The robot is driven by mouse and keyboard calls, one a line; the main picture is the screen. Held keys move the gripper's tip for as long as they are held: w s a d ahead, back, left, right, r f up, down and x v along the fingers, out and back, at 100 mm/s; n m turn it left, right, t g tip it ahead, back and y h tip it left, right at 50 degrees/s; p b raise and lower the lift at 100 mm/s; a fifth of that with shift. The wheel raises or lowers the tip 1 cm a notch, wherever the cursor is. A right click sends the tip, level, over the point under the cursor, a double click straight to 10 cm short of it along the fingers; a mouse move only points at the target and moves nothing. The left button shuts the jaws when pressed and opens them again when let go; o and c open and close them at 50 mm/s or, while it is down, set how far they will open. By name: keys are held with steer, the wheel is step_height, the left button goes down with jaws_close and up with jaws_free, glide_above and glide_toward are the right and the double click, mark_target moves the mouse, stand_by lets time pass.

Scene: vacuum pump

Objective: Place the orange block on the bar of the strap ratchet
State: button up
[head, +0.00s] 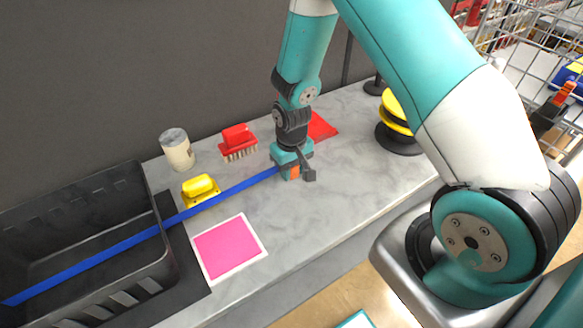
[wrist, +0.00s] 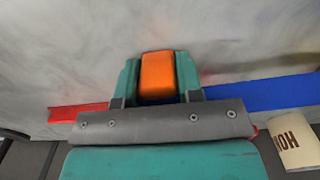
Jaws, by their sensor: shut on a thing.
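The orange block (wrist: 158,75) sits between the two teal fingers of my gripper (wrist: 158,85), which is shut on it. In the head view the block (head: 293,172) shows low at the tip of my gripper (head: 291,163), close over the worktop. A blue strap (head: 228,193) runs from the crate to my gripper; it shows on the right in the wrist view (wrist: 265,90). I cannot make out the strap ratchet or its bar; it may be hidden by my gripper. I cannot tell whether the block touches anything below.
A black crate (head: 150,272) stands at the left. Behind the strap are a cream cup (head: 177,150), a red brush (head: 238,142) and a yellow handled object (head: 200,186). A pink square (head: 229,248) lies in front. A yellow-black spool (head: 398,125) stands right. The worktop's front right is clear.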

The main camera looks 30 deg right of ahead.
steer(key=shift+f, duration=0.1)
steer(key=o, duration=0.9)
steer(key=shift+o, duration=0.2)
